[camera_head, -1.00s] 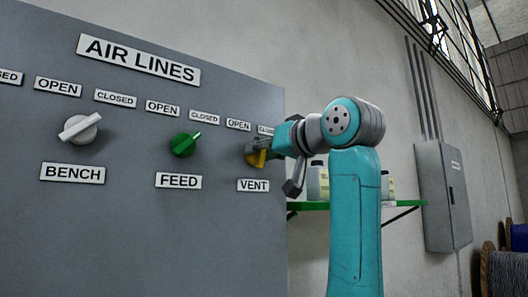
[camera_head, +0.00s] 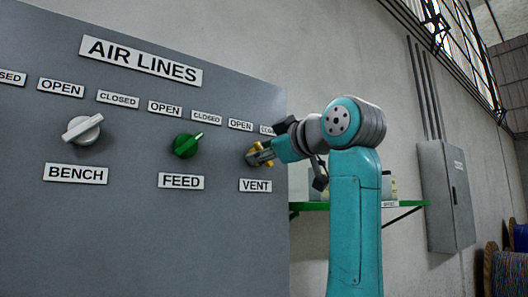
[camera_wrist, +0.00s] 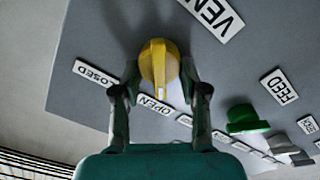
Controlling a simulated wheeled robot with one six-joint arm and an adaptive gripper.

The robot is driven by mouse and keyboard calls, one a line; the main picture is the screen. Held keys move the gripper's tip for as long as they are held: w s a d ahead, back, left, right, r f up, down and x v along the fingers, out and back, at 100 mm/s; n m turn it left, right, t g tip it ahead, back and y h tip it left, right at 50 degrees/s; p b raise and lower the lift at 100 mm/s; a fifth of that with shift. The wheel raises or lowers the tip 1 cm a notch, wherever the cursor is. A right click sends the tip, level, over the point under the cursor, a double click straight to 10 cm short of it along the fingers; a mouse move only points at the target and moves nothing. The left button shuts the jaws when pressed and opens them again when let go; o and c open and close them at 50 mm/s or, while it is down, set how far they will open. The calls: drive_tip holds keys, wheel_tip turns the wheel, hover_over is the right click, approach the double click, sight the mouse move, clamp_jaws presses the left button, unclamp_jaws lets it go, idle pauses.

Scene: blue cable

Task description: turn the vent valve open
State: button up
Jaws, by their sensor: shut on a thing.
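The vent valve is a yellow knob (camera_head: 253,158) on the grey panel, above the VENT label (camera_head: 255,185). In the wrist view the yellow knob (camera_wrist: 158,62) sits between my two fingers, and its bar with a white mark points toward the OPEN label (camera_wrist: 156,106). The CLOSED label (camera_wrist: 95,73) is off to the left there. My gripper (camera_head: 259,154) is shut on the knob, with one finger on each side of it; it also shows in the wrist view (camera_wrist: 160,76). In the head view the fingers partly hide the knob.
The green FEED knob (camera_head: 187,145) and white BENCH knob (camera_head: 83,130) are to the left on the same panel. A green shelf (camera_head: 405,204) with bottles stands behind my arm. A grey wall cabinet (camera_head: 446,195) is at the right.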

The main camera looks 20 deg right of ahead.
drive_tip(key=shift+n, duration=0.7)
drive_tip(key=o, duration=1.1)
drive_tip(key=shift+o, duration=0.2)
drive_tip(key=v, duration=1.2)
